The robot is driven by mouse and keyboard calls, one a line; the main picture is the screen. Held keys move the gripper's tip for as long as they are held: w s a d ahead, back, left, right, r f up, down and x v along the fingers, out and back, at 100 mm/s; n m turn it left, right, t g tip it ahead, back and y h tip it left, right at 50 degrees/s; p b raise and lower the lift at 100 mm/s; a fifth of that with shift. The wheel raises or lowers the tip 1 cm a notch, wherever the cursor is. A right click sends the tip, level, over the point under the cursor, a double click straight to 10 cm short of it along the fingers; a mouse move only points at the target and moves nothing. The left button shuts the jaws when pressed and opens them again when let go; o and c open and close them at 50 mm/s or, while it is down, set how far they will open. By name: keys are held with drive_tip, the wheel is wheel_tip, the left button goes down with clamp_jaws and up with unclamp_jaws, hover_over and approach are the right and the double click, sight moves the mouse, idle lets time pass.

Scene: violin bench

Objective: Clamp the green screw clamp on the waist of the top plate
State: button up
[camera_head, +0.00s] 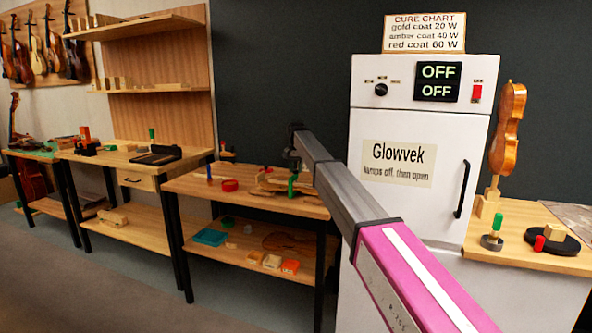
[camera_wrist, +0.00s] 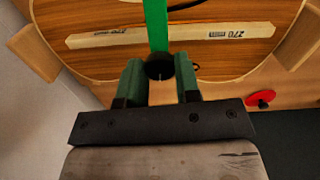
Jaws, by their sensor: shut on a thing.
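In the wrist view, my gripper (camera_wrist: 160,80) is shut on the green screw clamp (camera_wrist: 156,25), with the clamp's dark round knob between its two fingers. The clamp's green bar runs away from my gripper over the top plate (camera_wrist: 215,66). The plate is brown wood with a dark line along its edge. The clamp's far end is out of frame, so I cannot tell whether it touches the plate. In the head view, the green clamp (camera_head: 292,184) shows small at the middle bench, beside my arm; the plate is hard to make out there.
A pale wooden bar marked 270 (camera_wrist: 110,37) crosses the plate. Wooden blocks (camera_wrist: 297,38) stand at its sides. A red round thing (camera_wrist: 260,98) lies right of my gripper. The white Glowvek cabinet (camera_head: 400,215) stands right of the middle bench (camera_head: 190,188).

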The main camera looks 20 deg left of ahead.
drive_tip(key=shift+m, duration=0.6)
drive_tip(key=o, duration=0.9)
drive_tip(key=shift+o, duration=0.2)
drive_tip(key=shift+r, duration=0.1)
wheel_tip(320, 180, up, 11)
drive_tip(key=shift+f, duration=0.2)
